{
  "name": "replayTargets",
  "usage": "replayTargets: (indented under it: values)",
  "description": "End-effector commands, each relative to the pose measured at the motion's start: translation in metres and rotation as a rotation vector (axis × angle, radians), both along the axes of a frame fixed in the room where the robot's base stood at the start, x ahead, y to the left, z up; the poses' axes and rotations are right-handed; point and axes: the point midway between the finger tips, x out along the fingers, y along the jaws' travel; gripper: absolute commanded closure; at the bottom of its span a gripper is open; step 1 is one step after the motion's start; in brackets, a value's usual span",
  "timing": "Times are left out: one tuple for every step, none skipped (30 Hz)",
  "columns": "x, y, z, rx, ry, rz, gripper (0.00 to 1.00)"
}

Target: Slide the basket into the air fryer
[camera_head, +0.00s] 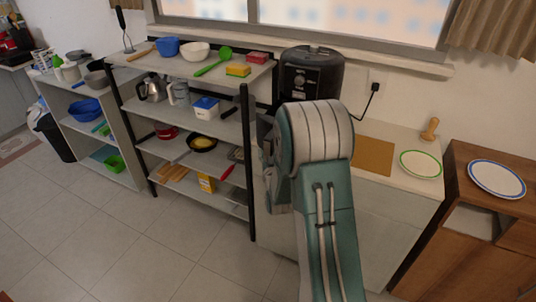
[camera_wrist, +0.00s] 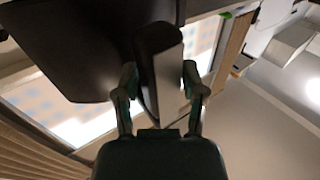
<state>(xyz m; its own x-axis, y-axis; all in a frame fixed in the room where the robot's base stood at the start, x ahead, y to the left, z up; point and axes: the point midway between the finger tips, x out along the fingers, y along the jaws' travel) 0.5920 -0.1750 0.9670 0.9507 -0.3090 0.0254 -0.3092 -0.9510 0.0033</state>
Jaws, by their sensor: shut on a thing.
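The black air fryer (camera_head: 312,72) stands on the counter under the window. My arm hides its lower front, so I cannot see in the head view how far the basket sits in it. In the wrist view, a large dark body, seemingly the air fryer (camera_wrist: 75,45), fills the upper left. My gripper (camera_wrist: 159,82) has its two fingers on either side of the basket handle (camera_wrist: 160,60), which is dark with a pale face, and is shut on it. The basket itself is not clearly visible.
A brown board (camera_head: 374,156), a green-rimmed plate (camera_head: 421,164) and a wooden piece (camera_head: 430,129) lie right of the fryer. A shelf rack (camera_head: 118,61) with bowls, sponges and a kettle stands left. A power cable (camera_head: 368,103) hangs at the wall. The floor is clear.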

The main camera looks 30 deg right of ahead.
Motion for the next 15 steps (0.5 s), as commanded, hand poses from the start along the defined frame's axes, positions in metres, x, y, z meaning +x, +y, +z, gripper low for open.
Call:
replayTargets:
  values:
    - [0.0014,-0.0013,0.0018,-0.003,-0.005,0.0,1.0]
    - [0.002,-0.0019,0.0019,-0.003,-0.005,0.0,1.0]
    - [0.0026,-0.0026,0.0019,-0.003,-0.005,0.0,1.0]
    - [0.0031,-0.0032,0.0018,-0.003,-0.005,0.0,1.0]
    - [0.0036,-0.0038,0.0018,-0.002,-0.004,0.0,1.0]
    - [0.0042,-0.0045,0.0017,-0.002,-0.004,0.0,1.0]
    - [0.0046,-0.0051,0.0018,-0.002,-0.004,0.0,1.0]
    - [0.005,-0.0056,0.0017,-0.002,-0.004,0.0,1.0]
    - [0.0056,-0.0063,0.0016,-0.002,-0.004,0.0,1.0]
    - [0.0059,-0.0069,0.0016,-0.002,-0.004,0.0,1.0]
    - [0.0064,-0.0074,0.0016,-0.002,-0.004,0.0,1.0]
    - [0.007,-0.0082,0.0017,-0.002,-0.004,0.0,1.0]
    - [0.0074,-0.0087,0.0017,-0.002,-0.004,0.0,1.0]
    - [0.0078,-0.0094,0.0017,-0.002,-0.004,0.0,1.0]
    - [0.0085,-0.0101,0.0019,-0.003,-0.005,0.0,1.0]
